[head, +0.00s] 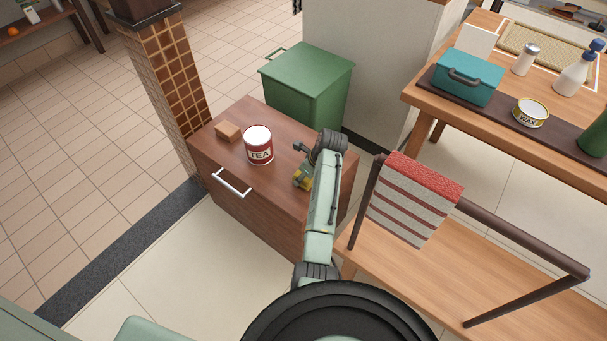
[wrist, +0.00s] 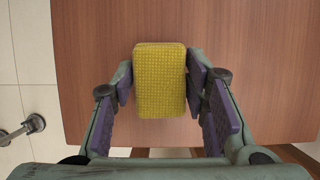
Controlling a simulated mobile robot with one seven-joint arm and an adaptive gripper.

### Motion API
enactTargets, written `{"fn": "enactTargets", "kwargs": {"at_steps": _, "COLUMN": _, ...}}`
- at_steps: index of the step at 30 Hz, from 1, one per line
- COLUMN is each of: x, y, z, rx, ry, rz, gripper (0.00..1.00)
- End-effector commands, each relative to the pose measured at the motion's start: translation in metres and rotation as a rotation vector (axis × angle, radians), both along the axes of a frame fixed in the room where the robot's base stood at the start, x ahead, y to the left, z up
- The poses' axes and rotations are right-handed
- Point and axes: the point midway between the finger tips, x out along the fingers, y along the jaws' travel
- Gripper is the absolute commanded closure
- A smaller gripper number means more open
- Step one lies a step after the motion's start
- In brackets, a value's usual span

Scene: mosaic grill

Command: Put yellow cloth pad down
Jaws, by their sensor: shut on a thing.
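The yellow cloth pad (wrist: 160,80) is a small rounded rectangle with a grid texture. In the wrist view it sits between the two fingers of my gripper (wrist: 160,82), which is shut on it.
A red and white TEA tin (head: 259,146) and a small brown block (head: 229,132) stand left on the cabinet. A green bin (head: 310,82) stands behind it. A rail with a striped towel (head: 415,200) is at the right. The cabinet's front middle is clear.

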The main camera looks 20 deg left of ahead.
Motion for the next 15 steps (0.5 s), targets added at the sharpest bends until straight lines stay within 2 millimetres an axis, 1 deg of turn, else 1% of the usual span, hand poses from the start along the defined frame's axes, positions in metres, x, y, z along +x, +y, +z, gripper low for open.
{"fn": "enactTargets", "kwargs": {"at_steps": 12, "x": 0.0002, "y": -0.0001, "z": -0.0065, "rx": 0.0, "ry": -0.001, "rz": 0.0, "gripper": 0.85}}
{"fn": "enactTargets", "kwargs": {"at_steps": 13, "x": 0.0003, "y": 0.0, "z": -0.0059, "rx": 0.001, "ry": -0.001, "rz": 0.0, "gripper": 0.57}}
{"fn": "enactTargets", "kwargs": {"at_steps": 15, "x": 0.0003, "y": -0.0001, "z": -0.0058, "rx": 0.0, "ry": -0.001, "rz": 0.0, "gripper": 0.53}}
